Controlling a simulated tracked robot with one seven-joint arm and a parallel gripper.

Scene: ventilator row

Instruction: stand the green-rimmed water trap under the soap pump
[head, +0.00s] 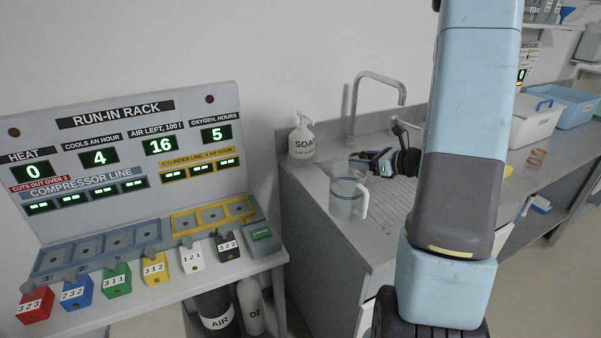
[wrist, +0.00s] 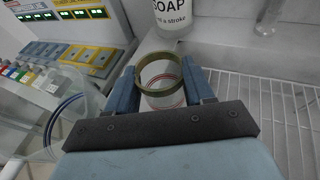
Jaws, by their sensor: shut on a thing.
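The green-rimmed water trap (wrist: 161,72) is a clear cup with an olive-green rim and a red line lower down. It is upright between the fingers of my gripper (wrist: 164,87) in the wrist view, and the gripper is shut on it. The white soap pump bottle (head: 302,141) stands at the back left of the sink counter, against the wall. In the wrist view the bottle (wrist: 172,18) is just beyond the trap, apart from it. In the head view my gripper (head: 368,162) is right of the bottle, partly behind a clear jug. I cannot tell whether the trap touches the counter.
The clear jug (head: 346,199) with a white handle stands near the counter's front left. A tap (head: 376,76) rises behind the wire drainer (head: 398,200). The run-in rack (head: 130,150) with coloured blocks is left. White and blue bins (head: 536,120) stand far right.

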